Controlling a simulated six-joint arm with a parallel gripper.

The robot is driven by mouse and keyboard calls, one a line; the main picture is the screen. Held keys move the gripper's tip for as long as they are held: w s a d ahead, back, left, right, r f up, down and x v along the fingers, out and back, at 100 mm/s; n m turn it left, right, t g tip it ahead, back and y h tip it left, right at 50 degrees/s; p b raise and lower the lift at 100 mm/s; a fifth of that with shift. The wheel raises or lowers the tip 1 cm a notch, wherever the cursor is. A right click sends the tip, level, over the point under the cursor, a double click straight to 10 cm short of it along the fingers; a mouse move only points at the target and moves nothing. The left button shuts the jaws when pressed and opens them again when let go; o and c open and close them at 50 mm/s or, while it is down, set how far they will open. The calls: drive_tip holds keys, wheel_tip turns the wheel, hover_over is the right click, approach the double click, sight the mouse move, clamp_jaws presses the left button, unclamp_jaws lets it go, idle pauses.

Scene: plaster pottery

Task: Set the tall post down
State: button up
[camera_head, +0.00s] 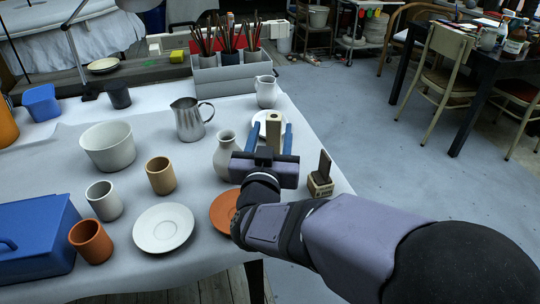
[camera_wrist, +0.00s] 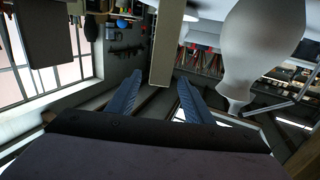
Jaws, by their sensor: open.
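The tall post (camera_head: 273,133) is a pale beige square bar with a dark spot at its top. In the head view it shows between the two blue fingers of my gripper (camera_head: 271,139), near a white plate (camera_head: 259,126). In the wrist view the post (camera_wrist: 164,45) comes down from the top edge, and its end is near my open fingertips (camera_wrist: 160,78). The gripper is open, with gaps beside the post in the head view. The post's foot is hidden, so I cannot tell what it rests on.
A grey vase (camera_head: 227,155) stands close left of my gripper; a white jug (camera_head: 266,92) is behind. A small block with a dark upright piece (camera_head: 321,180) stands to the right near the table edge. A terracotta saucer (camera_head: 224,208) lies in front, partly behind my arm.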

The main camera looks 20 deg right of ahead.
drive_tip(key=shift+b+v, duration=0.85)
drive_tip(key=shift+v, duration=0.85)
drive_tip(key=shift+w+a+r+y+p, duration=0.15)
drive_tip(key=shift+w+r+y+p, duration=0.15)
drive_tip(key=shift+r+p, duration=0.55)
drive_tip(key=s+a+r+n+g+y+p, duration=0.1)
drive_tip(key=a+r+n+g+y+p, duration=0.35)
drive_tip(key=p, duration=1.55)
drive_tip(key=s+d+f+g+y+p, duration=0.1)
drive_tip(key=s+d+g+p, duration=0.1)
drive_tip(key=s+g+p, duration=0.3)
drive_tip(key=s+d+f+g+y+p, duration=0.1)
drive_tip(key=s+g+p, duration=0.4)
drive_tip(key=s, duration=0.8)
drive_tip(key=shift+s+d+f+g, duration=0.35)
drive_tip(key=shift+d+f+g, duration=0.35)
drive_tip(key=shift+g, duration=0.35)
drive_tip(key=shift+r, duration=0.1)
